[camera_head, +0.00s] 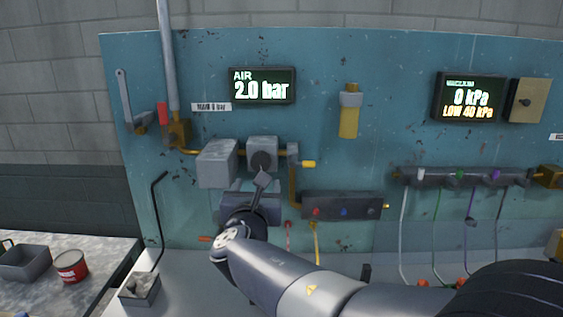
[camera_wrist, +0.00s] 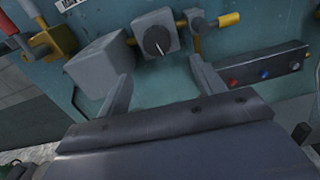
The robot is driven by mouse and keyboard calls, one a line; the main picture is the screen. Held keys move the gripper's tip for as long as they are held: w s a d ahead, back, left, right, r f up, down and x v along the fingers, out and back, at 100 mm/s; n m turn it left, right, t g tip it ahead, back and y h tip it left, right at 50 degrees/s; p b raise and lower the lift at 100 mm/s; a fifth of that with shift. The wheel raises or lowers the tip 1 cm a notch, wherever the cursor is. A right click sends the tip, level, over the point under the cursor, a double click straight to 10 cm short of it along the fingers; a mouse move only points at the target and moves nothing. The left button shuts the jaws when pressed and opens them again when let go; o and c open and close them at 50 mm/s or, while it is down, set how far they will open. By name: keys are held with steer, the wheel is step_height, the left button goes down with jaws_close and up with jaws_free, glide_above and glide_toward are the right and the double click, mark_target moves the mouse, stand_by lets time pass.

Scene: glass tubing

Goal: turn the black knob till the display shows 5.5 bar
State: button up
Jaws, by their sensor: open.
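The black knob (camera_wrist: 157,41) sits on the front of a grey square block on the teal panel. It also shows in the head view (camera_head: 262,160), just above my gripper. The AIR display (camera_head: 262,86) above it reads 2.0 bar. My gripper (camera_wrist: 157,90) is open and empty, its two fingers apart below the knob to the left and right. The fingers do not touch the knob in the wrist view. In the head view my arm reaches up from the lower right, and the gripper is partly hidden by its own wrist.
A larger grey box (camera_head: 217,163) is close on the knob's left. A yellow-tipped valve handle (camera_head: 308,164) and a dark manifold (camera_head: 343,206) are on its right. A second display (camera_head: 469,97) reads 0 kPa, LOW 40 kPa. A red can (camera_head: 70,266) stands at the lower left.

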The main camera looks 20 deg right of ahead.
mark_target(260, 165)
steer(key=x, duration=0.3)
steer(key=p+x, duration=0.1)
steer(key=x, duration=0.3)
steer(key=p+x, duration=0.1)
steer(key=x, duration=0.3)
steer(key=shift+a+r, duration=0.2)
steer(key=shift+r, duration=0.05)
steer(key=shift+c, duration=0.5)
steer(key=c, duration=0.9)
